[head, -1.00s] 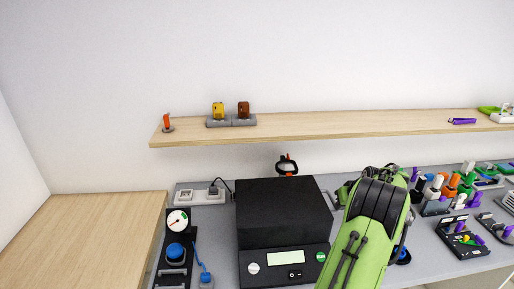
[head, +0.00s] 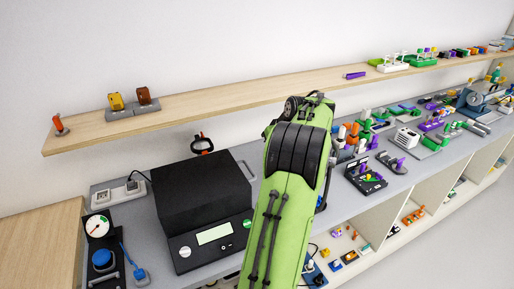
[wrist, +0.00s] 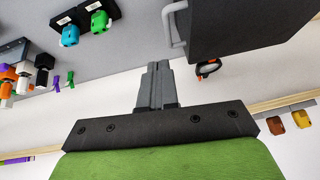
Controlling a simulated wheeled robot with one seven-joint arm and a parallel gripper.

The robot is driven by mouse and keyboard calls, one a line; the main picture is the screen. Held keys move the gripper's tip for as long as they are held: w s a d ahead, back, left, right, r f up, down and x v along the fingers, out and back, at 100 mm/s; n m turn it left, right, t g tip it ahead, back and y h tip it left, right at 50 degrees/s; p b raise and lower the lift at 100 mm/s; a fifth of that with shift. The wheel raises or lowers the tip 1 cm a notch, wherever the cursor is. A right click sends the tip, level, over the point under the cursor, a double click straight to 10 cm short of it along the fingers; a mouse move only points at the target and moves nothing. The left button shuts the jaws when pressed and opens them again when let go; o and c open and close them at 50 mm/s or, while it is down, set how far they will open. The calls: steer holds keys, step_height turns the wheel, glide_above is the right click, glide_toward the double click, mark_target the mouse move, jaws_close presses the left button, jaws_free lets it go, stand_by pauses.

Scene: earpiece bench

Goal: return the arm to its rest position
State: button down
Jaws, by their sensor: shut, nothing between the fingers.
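My gripper (wrist: 157,85) shows in the wrist view with its two grey fingers together and nothing between them. It hangs in free space, with the black box-shaped device (wrist: 245,25) and its grey handle near the fingertips in that picture; I see no contact. In the head view my green arm reaches up from the bottom middle and hides the gripper. The black device (head: 200,190) stands on the grey bench to the left of my arm.
A wooden shelf (head: 220,100) runs along the wall above the bench, with a yellow piece (head: 116,101) and a brown piece (head: 144,95) on it. Several small coloured parts crowd the bench right of my arm. Compartments (head: 400,215) lie below the bench. A black and orange ring (head: 202,144) is behind the device.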

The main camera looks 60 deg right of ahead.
steer(key=w+a+r+n, duration=0.1)
steer(key=w+a+r, duration=0.3)
steer(key=a, duration=0.5)
steer(key=w+a+r+n+y, duration=0.1)
steer(key=w+a+r+n, duration=0.1)
steer(key=w+a, duration=0.55)
steer(key=w+a+r+n, duration=0.1)
steer(key=w+a+r, duration=0.15)
steer(key=a, duration=0.85)
steer(key=s+a+n+y, duration=0.1)
steer(key=s+a, duration=0.3)
steer(key=a, duration=0.5)
steer(key=s+a+n+y, duration=0.15)
steer(key=s+a, duration=0.25)
steer(key=a, duration=0.6)
steer(key=s+a+f+n, duration=0.1)
steer(key=s+a+f, duration=0.2)
steer(key=s, duration=0.3)
steer(key=shift+s+a+f+n, duration=0.2)
steer(key=shift+f+n, duration=0.15)
steer(key=shift+f, duration=0.35)
